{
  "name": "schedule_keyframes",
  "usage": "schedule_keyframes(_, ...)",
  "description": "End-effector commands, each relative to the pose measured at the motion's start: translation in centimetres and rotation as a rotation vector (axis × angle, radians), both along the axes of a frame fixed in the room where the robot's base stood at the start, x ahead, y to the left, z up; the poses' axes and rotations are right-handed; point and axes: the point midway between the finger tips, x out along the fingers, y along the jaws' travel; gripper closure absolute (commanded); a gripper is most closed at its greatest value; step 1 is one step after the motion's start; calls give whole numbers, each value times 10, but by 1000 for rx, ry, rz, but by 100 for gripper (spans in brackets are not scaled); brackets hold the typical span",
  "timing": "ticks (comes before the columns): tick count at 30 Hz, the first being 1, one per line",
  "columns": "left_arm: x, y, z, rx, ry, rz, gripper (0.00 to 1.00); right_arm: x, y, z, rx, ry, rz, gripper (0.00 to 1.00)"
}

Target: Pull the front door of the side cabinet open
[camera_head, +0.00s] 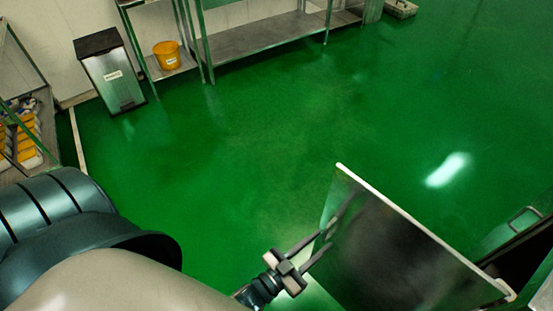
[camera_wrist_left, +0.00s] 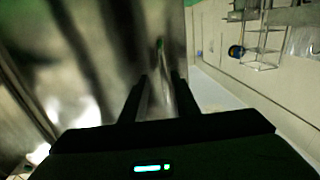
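The side cabinet's front door (camera_head: 400,252) is a dark, shiny metal panel with a pale top edge, at the lower right of the head view. It stands swung out from the cabinet's dark opening (camera_head: 525,262). My left gripper (camera_head: 322,240) is at the door's free left side, with its two fingers parted and reaching to the panel. In the left wrist view the fingers (camera_wrist_left: 158,88) also show apart, with the blurred metal door surface (camera_wrist_left: 110,50) ahead. A narrow strip shows between them; I cannot tell whether it is a handle or a reflection. My right gripper is out of view.
Green floor (camera_head: 230,150) lies open beyond the door. A grey bin (camera_head: 112,80), a metal shelf (camera_head: 265,40) and an orange bucket (camera_head: 167,55) stand along the back wall. A rack with yellow items (camera_head: 25,140) is at the left.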

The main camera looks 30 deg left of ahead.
Motion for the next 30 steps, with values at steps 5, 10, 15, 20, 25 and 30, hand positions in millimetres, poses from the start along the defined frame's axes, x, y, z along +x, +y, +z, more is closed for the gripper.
schedule_keyframes(5,-25,7,-3,3,1,-1,72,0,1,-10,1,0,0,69)
schedule_keyframes(10,-56,16,-4,1,4,-1,72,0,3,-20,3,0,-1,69)
schedule_keyframes(15,-87,26,-4,2,4,-2,72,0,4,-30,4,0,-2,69)
schedule_keyframes(20,-115,33,-4,1,3,-3,72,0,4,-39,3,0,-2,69)
schedule_keyframes(25,-138,40,-2,1,2,-4,72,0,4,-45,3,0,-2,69)
schedule_keyframes(30,-150,43,0,1,-1,-4,72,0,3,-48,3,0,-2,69)
